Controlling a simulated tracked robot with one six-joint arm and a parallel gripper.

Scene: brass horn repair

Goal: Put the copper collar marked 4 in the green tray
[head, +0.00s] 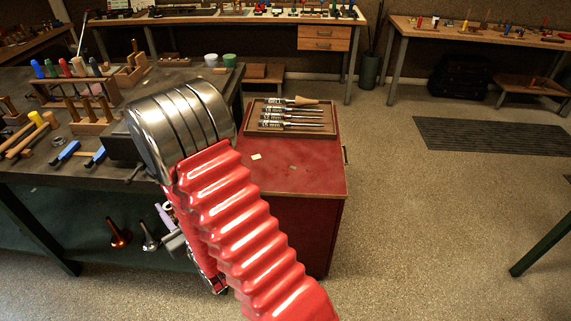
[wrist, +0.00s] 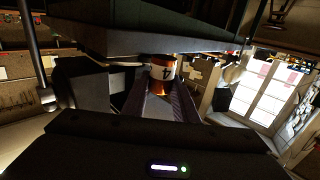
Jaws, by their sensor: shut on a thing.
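In the wrist view, the copper collar (wrist: 161,73) shows a white band with a dark 4 on it and an orange-copper lower part. It sits between the fingertips of my gripper (wrist: 163,90), which is shut on it. A dark slab edge covers part of the view just above the collar. In the head view my red ribbed arm reaches down beside the workbench, and the collar is hidden there. I cannot make out the green tray in either view.
A dark workbench (head: 30,176) with tools and racks stands at left. A red cabinet (head: 290,172) beside it carries a wooden tray (head: 247,131) of screwdriver-like tools.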

